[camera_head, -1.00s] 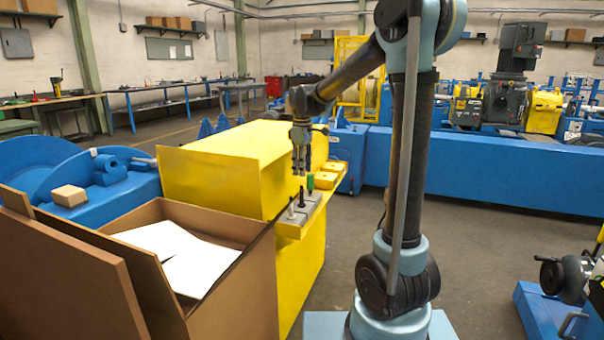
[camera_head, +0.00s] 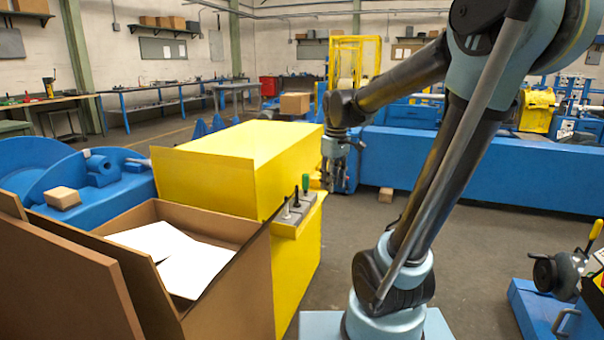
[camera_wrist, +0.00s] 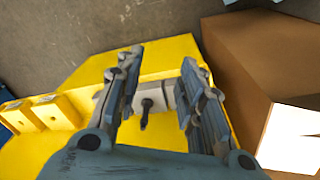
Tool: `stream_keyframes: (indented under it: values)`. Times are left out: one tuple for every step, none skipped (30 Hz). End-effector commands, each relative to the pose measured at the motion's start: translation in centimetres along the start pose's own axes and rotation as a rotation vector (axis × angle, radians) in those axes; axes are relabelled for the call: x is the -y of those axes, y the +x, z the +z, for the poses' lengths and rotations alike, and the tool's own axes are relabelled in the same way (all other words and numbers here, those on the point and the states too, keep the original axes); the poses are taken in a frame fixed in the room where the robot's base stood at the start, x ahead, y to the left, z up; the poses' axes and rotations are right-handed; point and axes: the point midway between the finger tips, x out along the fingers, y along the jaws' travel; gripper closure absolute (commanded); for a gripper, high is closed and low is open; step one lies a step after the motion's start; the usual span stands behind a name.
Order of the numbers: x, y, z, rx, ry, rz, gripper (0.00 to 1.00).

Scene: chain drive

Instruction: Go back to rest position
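My gripper (camera_head: 331,180) hangs pointing down to the right of the yellow machine (camera_head: 235,160), by its control ledge. In the wrist view my gripper (camera_wrist: 158,62) has its two fingers spread apart with nothing held between them. The ledge carries grey switch boxes (camera_head: 293,212) with a green knob (camera_head: 305,183), a black lever (camera_head: 296,198) and a pale lever (camera_head: 286,210). The black lever (camera_wrist: 146,112) shows between the fingers in the wrist view, below and apart from them as far as I can tell.
A long blue machine (camera_head: 480,165) runs behind. A blue-based device (camera_head: 540,310) stands at right. The grey floor (camera_head: 470,250) between is clear.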

Motion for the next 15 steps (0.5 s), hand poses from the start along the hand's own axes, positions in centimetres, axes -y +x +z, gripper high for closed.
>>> stream_keyframes:
  values:
    - [0.3, 0.3, 1.6, -0.005, 0.039, 0.005, 0.65]
    - [0.4, 0.5, 2.5, -0.009, 0.064, 0.007, 0.65]
    - [0.6, 0.7, 3.5, -0.013, 0.095, 0.01, 0.65]
    - [0.8, 0.9, 4.3, -0.016, 0.119, 0.013, 0.65]
    - [1.0, 1.1, 5.1, -0.019, 0.142, 0.015, 0.65]
    - [1.2, 1.4, 6.2, -0.023, 0.173, 0.018, 0.65]
    - [1.4, 1.7, 6.9, -0.026, 0.198, 0.02, 0.65]
    - [1.6, 1.9, 7.7, -0.03, 0.221, 0.023, 0.65]
    - [1.9, 2.3, 8.7, -0.035, 0.252, 0.026, 0.65]
    - [2.1, 2.6, 9.4, -0.038, 0.275, 0.028, 0.65]
    - [2.3, 2.9, 10.1, -0.041, 0.3, 0.03, 0.65]
    - [2.6, 3.4, 11.1, -0.046, 0.33, 0.033, 0.65]
    - [2.9, 3.8, 11.8, -0.049, 0.354, 0.035, 0.65]
    - [3.1, 4.1, 12.5, -0.052, 0.378, 0.037, 0.65]
    - [3.4, 4.7, 13.3, -0.058, 0.409, 0.04, 0.65]
